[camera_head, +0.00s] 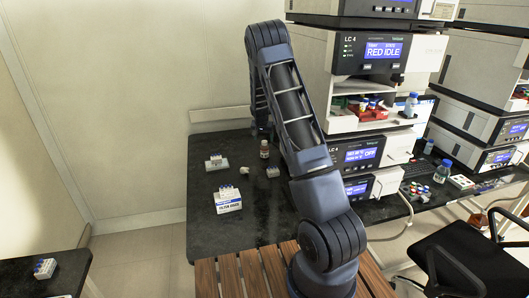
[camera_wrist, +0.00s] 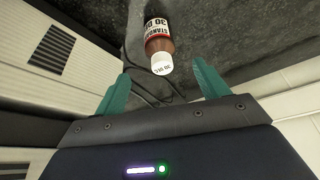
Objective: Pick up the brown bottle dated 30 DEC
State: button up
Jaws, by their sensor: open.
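The brown bottle (camera_wrist: 160,44) has a white cap and a white and red label. Its cap and label read 30 DEC in the wrist view. It also shows in the head view (camera_head: 264,150), upright on the dark bench left of my arm. My gripper (camera_wrist: 163,84) has two teal fingers spread apart with nothing between them. The bottle is beyond the fingertips, roughly in line with the gap, its cap toward me. In the head view the fingers cannot be made out.
A small vial rack (camera_head: 272,171) stands close to the bottle. Another rack (camera_head: 217,162) and a white box with vials (camera_head: 228,200) stand to the left and in front. Instrument stacks (camera_head: 372,50) rise on the right. The bench's front left (camera_head: 205,235) is clear.

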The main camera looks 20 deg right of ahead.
aim_at(264, 145)
jog(key=shift+x, duration=5.15)
jog(key=shift+s+a, duration=0.1)
jog(key=shift+s, duration=0.05)
jog(key=c, duration=1.2)
jog(key=shift+o, duration=0.2)
jog(key=shift+r, duration=0.15)
